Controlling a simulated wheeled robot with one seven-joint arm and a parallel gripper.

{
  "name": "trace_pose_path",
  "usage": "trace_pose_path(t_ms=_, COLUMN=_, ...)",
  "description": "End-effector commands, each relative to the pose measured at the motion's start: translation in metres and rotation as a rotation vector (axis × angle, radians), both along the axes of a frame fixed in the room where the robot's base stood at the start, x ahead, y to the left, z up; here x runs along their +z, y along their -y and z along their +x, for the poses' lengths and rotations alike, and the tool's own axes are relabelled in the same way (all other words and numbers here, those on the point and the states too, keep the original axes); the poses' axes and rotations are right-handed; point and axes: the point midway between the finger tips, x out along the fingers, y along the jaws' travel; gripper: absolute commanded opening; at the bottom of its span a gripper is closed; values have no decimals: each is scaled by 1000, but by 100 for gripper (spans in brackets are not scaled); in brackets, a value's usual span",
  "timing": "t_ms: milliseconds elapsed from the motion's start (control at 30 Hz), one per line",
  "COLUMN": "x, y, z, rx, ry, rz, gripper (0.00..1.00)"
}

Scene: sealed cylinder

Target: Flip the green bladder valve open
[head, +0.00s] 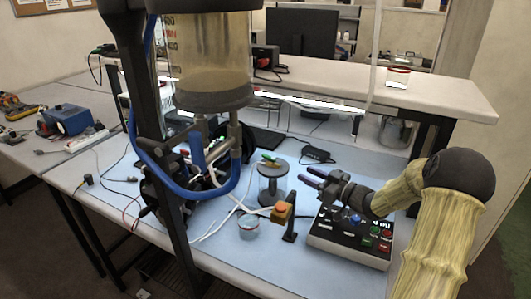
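The green bladder valve (270,159) is a small green lever on the dark top cap of a short clear cylinder (273,186) on the blue bench mat. Which way the lever is turned is too small to tell. My gripper (311,178) comes in from the right and points left. Its two dark fingers are apart with a gap between them and nothing held. It is right of the short cylinder and slightly below the valve in the picture, apart from both.
A large clear tank (213,60) with blue hoses (160,157) stands at left on a dark post. A control box (350,238) lies under my arm. An orange button on a stand (281,210) and a small cup (248,227) sit in front of the short cylinder.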

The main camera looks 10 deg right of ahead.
Motion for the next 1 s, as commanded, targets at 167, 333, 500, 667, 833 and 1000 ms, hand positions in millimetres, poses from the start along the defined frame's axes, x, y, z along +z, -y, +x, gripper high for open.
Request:
trace_pose_path(t_ms=167, x=0, y=-1, z=0, rx=2, ry=0, rz=0, gripper=35)
trace_pose_path(t_ms=333, x=0, y=-5, z=3, rx=4, ry=-1, rz=-1, gripper=35)
trace_pose_path(t_ms=500, x=1, y=-16, z=17, rx=6, ry=1, rz=0, gripper=35)
trace_pose_path(t_ms=667, x=1, y=-36, z=38, rx=9, ry=1, rz=-1, gripper=35)
trace_pose_path(t_ms=833, x=1, y=-51, z=61, rx=4, ry=1, rz=1, gripper=35)
trace_pose_path(t_ms=1000, x=1, y=-67, z=83, rx=-2, ry=0, rz=0, gripper=35)
